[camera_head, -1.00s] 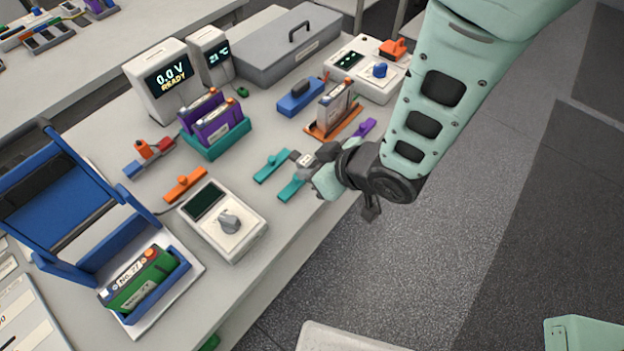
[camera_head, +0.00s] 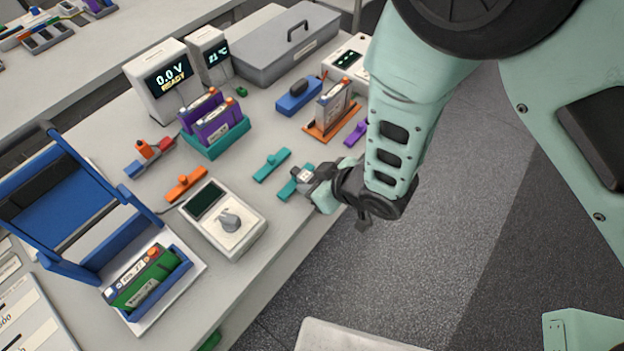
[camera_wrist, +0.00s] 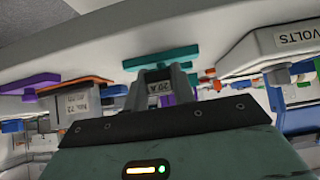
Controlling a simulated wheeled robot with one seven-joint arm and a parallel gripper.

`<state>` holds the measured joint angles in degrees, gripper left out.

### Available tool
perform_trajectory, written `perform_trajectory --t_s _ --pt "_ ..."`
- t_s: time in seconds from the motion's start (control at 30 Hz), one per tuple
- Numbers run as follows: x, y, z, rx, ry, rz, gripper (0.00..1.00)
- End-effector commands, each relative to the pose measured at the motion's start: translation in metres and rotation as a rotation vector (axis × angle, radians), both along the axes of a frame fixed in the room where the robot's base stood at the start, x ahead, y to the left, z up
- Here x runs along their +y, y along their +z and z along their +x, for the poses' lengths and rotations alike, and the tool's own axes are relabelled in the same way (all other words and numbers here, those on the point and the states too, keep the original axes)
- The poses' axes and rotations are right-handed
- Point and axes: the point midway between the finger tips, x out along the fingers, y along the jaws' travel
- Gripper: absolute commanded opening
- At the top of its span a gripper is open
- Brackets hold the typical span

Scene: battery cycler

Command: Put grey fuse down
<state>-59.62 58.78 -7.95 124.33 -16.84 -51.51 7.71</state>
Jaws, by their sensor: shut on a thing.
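The grey fuse (camera_head: 303,173), a small block with a pale label, is held in my gripper (camera_head: 308,180). The wrist view shows the fuse (camera_wrist: 160,87), labelled "20 A", between the shut fingers. In the head view it is over or against the nearer teal bar (camera_head: 287,190), close to the table's front edge. In the wrist view this teal bar (camera_wrist: 160,57) lies just beyond the fuse. I cannot tell whether the two touch. A second teal bar (camera_head: 272,165) lies free to the left and farther back.
A purple bar (camera_head: 356,132) and an orange holder with a grey module (camera_head: 333,105) stand behind my gripper. A white dial box (camera_head: 224,219) is to the left, with an orange bar (camera_head: 186,184) behind it. Bare table (camera_head: 240,175) lies between them and the teal bars.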

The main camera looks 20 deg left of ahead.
Motion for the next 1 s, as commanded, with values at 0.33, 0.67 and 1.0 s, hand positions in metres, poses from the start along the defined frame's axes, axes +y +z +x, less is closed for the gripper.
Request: perform_trajectory --t_s 0.33,0.67,1.0 --pt "0.000 -0.005 0.000 0.000 0.000 0.000 0.47" --pt "0.000 0.001 0.000 -0.001 0.001 0.000 0.47" --pt "-0.037 0.039 -0.015 0.000 -0.002 0.003 0.47"
